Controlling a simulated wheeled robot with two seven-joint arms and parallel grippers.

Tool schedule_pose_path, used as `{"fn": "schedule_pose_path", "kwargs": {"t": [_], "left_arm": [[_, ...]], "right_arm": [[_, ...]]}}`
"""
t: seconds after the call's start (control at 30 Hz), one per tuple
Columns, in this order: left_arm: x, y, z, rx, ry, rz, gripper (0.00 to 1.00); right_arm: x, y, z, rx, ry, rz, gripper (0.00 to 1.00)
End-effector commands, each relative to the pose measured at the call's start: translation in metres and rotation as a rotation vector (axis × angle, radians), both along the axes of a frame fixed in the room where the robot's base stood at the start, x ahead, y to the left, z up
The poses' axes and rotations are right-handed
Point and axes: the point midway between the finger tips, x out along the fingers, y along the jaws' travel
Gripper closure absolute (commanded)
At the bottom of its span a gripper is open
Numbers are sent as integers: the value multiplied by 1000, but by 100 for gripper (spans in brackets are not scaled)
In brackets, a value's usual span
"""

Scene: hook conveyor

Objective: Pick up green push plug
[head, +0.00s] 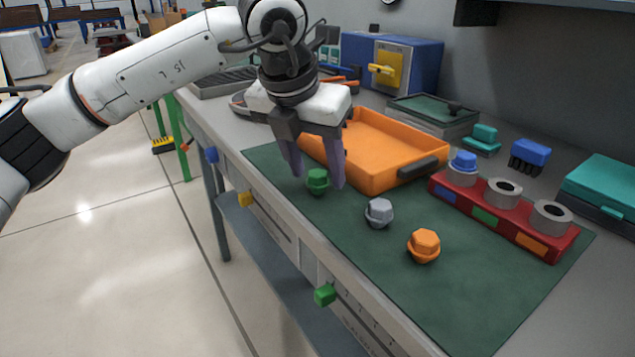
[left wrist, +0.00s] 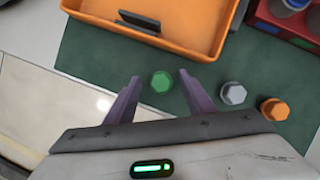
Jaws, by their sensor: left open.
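The green push plug (head: 317,181) stands on the dark green mat (head: 470,290), in front of the orange tray. It also shows in the left wrist view (left wrist: 161,82), between and slightly beyond my fingertips. My left gripper (head: 318,184) is open, pointing down, with its two purple fingers on either side of the green plug. In the left wrist view my left gripper (left wrist: 158,80) holds nothing. Whether the fingers touch the plug cannot be told. My right gripper is not in view.
A grey plug (head: 379,212) and an orange plug (head: 424,246) stand to the right on the mat. The orange tray (head: 385,182) is close behind the gripper. A red holder (head: 470,205) with a blue plug (head: 464,162) stands farther right. The mat's front right is clear.

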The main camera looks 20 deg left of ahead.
Motion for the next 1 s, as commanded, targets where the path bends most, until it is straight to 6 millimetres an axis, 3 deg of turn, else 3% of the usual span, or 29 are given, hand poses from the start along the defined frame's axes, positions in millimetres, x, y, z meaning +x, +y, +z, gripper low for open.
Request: {"fn": "schedule_pose_path", "kwargs": {"t": [0.27, 0.5, 0.77, 1.0], "left_arm": [[2, -1, -5, 0, -1, -1, 53], [2, -1, -4, 0, -1, -1, 91], [2, -1, -1, 0, -2, -1, 92], [3, -2, 38, -2, -5, -2, 92]], "right_arm": [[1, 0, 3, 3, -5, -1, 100], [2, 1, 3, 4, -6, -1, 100], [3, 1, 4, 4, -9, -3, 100], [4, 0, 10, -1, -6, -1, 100]]}}
